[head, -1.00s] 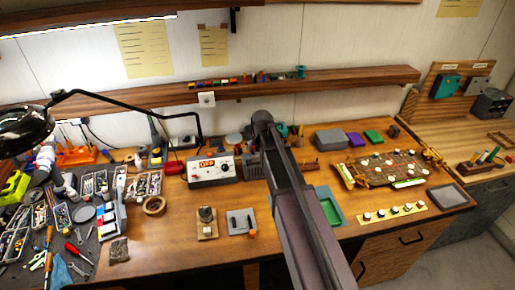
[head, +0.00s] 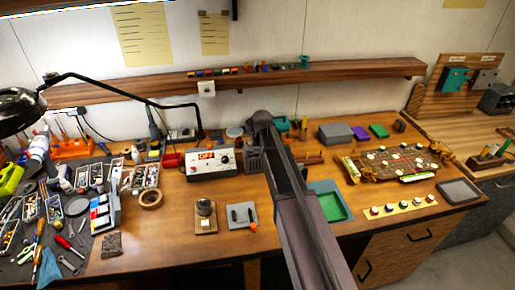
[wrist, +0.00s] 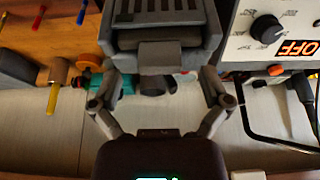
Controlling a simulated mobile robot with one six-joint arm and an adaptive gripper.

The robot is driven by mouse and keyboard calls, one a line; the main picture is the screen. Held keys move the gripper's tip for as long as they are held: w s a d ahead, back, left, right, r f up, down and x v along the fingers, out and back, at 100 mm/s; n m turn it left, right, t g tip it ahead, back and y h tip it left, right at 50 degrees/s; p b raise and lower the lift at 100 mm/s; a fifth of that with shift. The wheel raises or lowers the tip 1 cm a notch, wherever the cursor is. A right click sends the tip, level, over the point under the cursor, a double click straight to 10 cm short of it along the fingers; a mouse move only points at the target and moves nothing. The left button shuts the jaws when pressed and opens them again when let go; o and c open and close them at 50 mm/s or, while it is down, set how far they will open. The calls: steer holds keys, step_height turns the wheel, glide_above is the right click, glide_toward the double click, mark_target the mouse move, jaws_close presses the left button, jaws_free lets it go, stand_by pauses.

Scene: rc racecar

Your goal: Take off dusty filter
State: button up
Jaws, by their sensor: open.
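A grey ribbed box (wrist: 160,20) stands beside the control unit with the OFF display. In the wrist view a grey block (wrist: 160,57) sticks out from its front, with a darker slab behind it. I cannot tell which part is the dusty filter, and no dust can be made out. The box also shows in the head view (head: 252,158), partly hidden by my arm. My gripper (wrist: 168,82) is open, its fingers on either side of the protruding block with gaps showing. Its fingers are hidden in the head view.
The control unit (head: 211,163) stands close to the box. A lamp with a black arm (head: 120,92) reaches over the left bench. A teal part (wrist: 92,84) and a yellow-handled tool (wrist: 54,92) lie on the box's other side. A green tray (head: 332,206) lies right of my arm.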

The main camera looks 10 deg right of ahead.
steer(key=shift+b+x, duration=0.45)
steer(key=shift+x, duration=0.3)
steer(key=c, duration=1.2)
steer(key=shift+r+p, duration=0.7)
step_height(320, 180, up, 11)
steer(key=p, duration=1.1)
stand_by(1.7)
steer(key=shift+r, duration=0.15)
